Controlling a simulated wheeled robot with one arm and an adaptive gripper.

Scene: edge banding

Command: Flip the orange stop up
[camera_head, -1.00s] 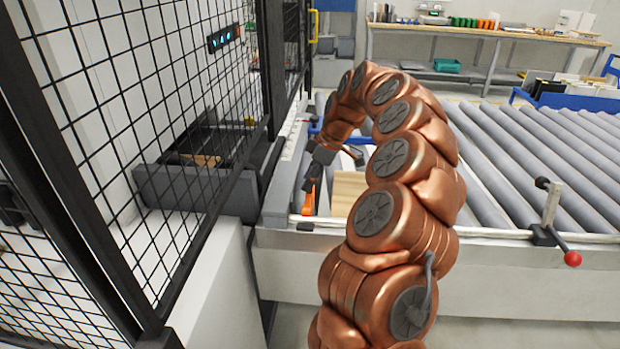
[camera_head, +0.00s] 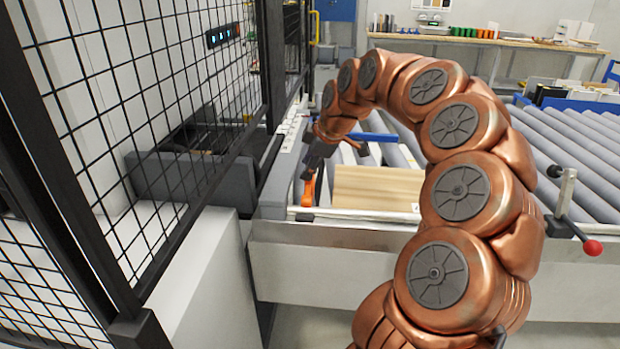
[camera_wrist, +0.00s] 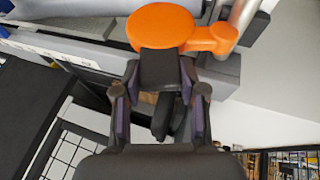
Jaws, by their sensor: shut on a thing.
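The orange stop (camera_head: 308,190) stands upright at the left front end of the roller bed in the head view. In the wrist view the orange stop (camera_wrist: 165,27) fills the top middle, with a round end on the left and a narrower end on the right by a metal rod. My gripper (camera_head: 309,174) reaches down onto it from above. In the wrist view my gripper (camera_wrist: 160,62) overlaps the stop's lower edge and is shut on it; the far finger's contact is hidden.
A wooden panel (camera_head: 378,188) lies just right of the stop. Grey rollers (camera_head: 570,145) run to the right. A lever with a red knob (camera_head: 593,247) sticks out at the front right.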

